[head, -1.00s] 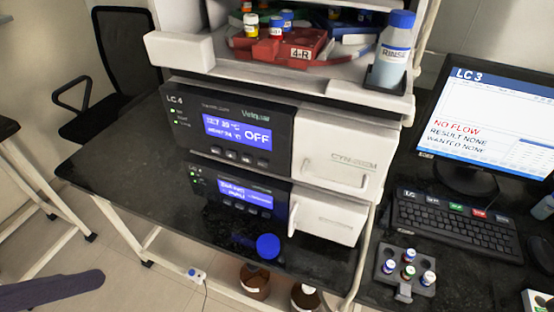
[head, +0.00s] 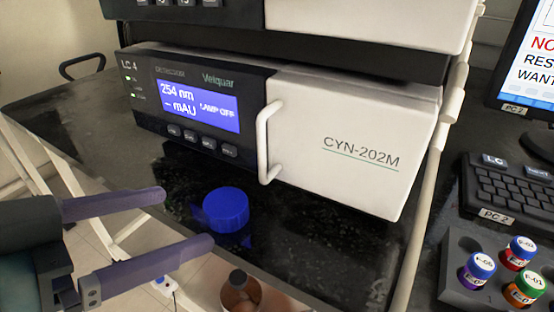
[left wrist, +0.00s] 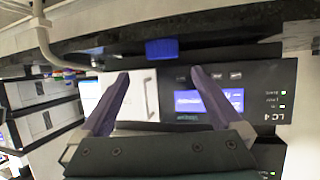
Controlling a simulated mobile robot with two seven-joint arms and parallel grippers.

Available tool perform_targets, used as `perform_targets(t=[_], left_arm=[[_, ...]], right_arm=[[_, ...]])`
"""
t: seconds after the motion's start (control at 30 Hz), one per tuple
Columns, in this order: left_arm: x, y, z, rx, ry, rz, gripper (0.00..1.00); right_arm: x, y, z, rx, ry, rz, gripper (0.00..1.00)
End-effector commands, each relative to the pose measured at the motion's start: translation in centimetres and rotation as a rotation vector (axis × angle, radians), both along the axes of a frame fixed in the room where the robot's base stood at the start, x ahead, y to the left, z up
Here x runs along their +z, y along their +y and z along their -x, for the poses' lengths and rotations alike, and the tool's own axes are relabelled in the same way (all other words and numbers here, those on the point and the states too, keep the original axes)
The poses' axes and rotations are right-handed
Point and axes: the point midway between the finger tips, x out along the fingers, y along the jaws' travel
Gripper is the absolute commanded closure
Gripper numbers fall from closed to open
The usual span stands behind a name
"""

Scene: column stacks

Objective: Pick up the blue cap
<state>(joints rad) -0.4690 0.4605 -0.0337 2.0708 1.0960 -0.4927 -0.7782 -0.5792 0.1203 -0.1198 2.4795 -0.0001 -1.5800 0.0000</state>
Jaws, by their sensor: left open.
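The blue cap (head: 226,209) is a short round lid lying on the black bench top, in front of the lower LC 4 unit (head: 355,150). It also shows in the left wrist view (left wrist: 161,49), just beyond and between the fingertips. My left gripper (head: 187,217) comes in from the left with its two purple fingers spread apart and nothing between them. In the left wrist view the open fingers (left wrist: 160,73) point towards the cap and do not appear to touch it. My right gripper is not in view.
The unit's white door handle (head: 265,142) stands out close behind the cap. A brown bottle (head: 240,294) is below the bench's front edge. A grey rack (head: 458,245) of small capped vials and a keyboard (head: 508,185) are at right. The bench left of the cap is clear.

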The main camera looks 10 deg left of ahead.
Motion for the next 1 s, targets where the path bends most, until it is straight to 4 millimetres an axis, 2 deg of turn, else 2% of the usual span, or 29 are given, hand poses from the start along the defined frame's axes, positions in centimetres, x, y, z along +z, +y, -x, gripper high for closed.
perform_targets(t=[0.2, 0.37, 0.63, 0.97, 1.0], left_arm=[[-1.1, -1.7, -2.6, 0.001, -0.002, 0.004, 0.00], [-1.6, -2.3, -3.6, -0.001, 0.000, 0.003, 0.00], [-3.5, -3.8, -6.8, -0.001, 0.000, 0.004, 0.00], [-3.7, -4.2, -7.4, -0.002, 0.002, 0.000, 0.00], [-3.7, -4.2, -7.4, -0.002, 0.002, 0.000, 0.05]], right_arm=[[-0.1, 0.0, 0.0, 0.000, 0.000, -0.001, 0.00], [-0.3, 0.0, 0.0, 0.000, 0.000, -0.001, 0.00], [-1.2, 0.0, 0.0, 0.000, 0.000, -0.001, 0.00], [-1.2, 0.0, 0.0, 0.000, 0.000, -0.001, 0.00], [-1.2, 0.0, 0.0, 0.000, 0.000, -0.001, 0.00]])
